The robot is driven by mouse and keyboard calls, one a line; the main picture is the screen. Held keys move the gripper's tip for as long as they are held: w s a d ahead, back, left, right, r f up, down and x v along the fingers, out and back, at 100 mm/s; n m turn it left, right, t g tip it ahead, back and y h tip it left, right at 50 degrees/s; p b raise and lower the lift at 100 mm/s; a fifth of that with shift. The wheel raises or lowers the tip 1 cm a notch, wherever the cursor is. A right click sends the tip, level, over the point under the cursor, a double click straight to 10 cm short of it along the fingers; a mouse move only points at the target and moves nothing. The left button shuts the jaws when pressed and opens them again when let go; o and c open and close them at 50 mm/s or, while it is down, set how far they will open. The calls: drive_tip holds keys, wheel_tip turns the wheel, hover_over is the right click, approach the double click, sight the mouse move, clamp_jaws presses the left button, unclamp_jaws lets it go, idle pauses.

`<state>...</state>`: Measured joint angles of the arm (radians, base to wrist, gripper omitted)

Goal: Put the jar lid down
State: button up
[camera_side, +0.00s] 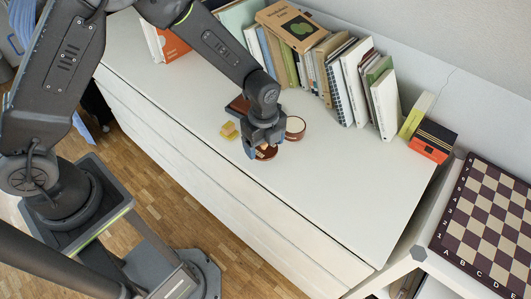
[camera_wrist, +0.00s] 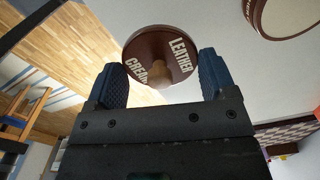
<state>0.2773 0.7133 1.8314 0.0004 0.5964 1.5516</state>
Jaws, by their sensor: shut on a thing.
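The jar lid (camera_wrist: 143,52) is a round brown disc marked LEATHER CREAM with a tan knob in its middle. In the wrist view it sits between the blue finger pads of my gripper (camera_wrist: 160,78), which is shut on it. In the side view my gripper (camera_side: 258,148) points down over the white dresser top, and the lid (camera_side: 265,154) shows at its fingertips. I cannot tell whether the lid touches the surface. The open jar (camera_side: 294,127), brown with pale contents, stands just behind and right of my gripper. Its rim also shows in the wrist view (camera_wrist: 256,22).
A yellow object (camera_side: 229,130) and a dark red-brown object (camera_side: 238,105) lie left of my gripper. A row of books (camera_side: 345,78) stands along the back. The white dresser top (camera_side: 335,185) is clear in front and to the right. A chessboard (camera_side: 490,215) lies far right.

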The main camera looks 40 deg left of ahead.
sight(266, 149)
drive_tip(key=shift+d+f, duration=0.25)
drive_tip(key=shift+f, duration=1.9)
drive_tip(key=shift+f, duration=0.1)
drive_tip(key=o, duration=0.8)
drive_tip(key=shift+o, duration=0.2)
